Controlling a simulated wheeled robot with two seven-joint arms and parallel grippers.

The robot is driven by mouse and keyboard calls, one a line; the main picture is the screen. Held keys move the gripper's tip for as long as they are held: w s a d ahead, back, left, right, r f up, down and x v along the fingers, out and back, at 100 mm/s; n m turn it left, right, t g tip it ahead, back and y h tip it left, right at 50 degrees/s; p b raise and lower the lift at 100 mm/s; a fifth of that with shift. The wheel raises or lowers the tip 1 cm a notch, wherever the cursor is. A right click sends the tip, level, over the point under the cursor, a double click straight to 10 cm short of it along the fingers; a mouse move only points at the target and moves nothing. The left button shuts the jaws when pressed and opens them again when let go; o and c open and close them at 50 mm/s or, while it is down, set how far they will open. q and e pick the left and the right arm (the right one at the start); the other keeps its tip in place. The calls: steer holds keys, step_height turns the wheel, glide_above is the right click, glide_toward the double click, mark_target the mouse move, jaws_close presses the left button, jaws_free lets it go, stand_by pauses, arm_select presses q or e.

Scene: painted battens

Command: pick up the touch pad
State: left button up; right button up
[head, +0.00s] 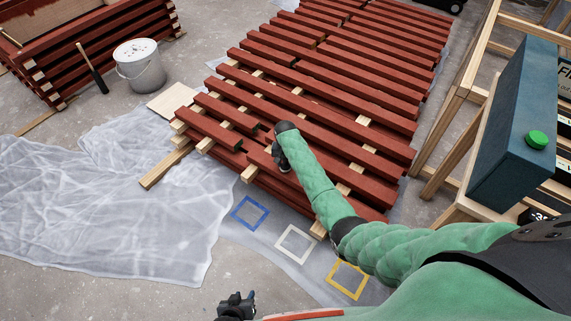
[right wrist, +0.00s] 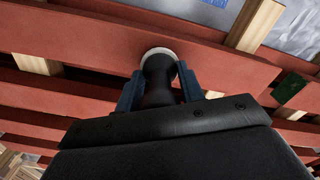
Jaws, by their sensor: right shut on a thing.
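The touch pad (right wrist: 158,78) shows in the right wrist view as a dark, knob-like handle with a pale round edge at its far end. It stands between the two blue-grey fingers of my right gripper (right wrist: 160,92), which is shut on it. The pale end is at a red batten; I cannot tell whether it touches. In the head view my right gripper (head: 283,163) is over the near part of the red battens (head: 330,135), and the pad is not clear there. My left gripper (head: 237,304) is at the bottom edge, away from the battens; its opening is unclear.
Blue (head: 249,213), white (head: 294,244) and yellow (head: 347,279) square outlines lie on the floor sheet before the battens. A white bucket (head: 140,68) stands at the upper left. A wooden frame with a dark blue box (head: 510,125) is at the right. Crumpled plastic sheeting (head: 100,210) covers the left floor.

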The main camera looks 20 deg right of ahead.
step_height(320, 180, up, 4)
steer(key=shift+f, duration=0.25)
arm_select(q)
steer(key=shift+r+p, duration=0.8)
steer(key=shift+r, duration=0.5)
arm_select(e)
steer(key=s+d+r, duration=0.6)
steer(key=s+d, duration=0.1)
steer(key=d, duration=0.2)
steer(key=shift+r, duration=0.2)
steer(key=shift+s+d, duration=0.1)
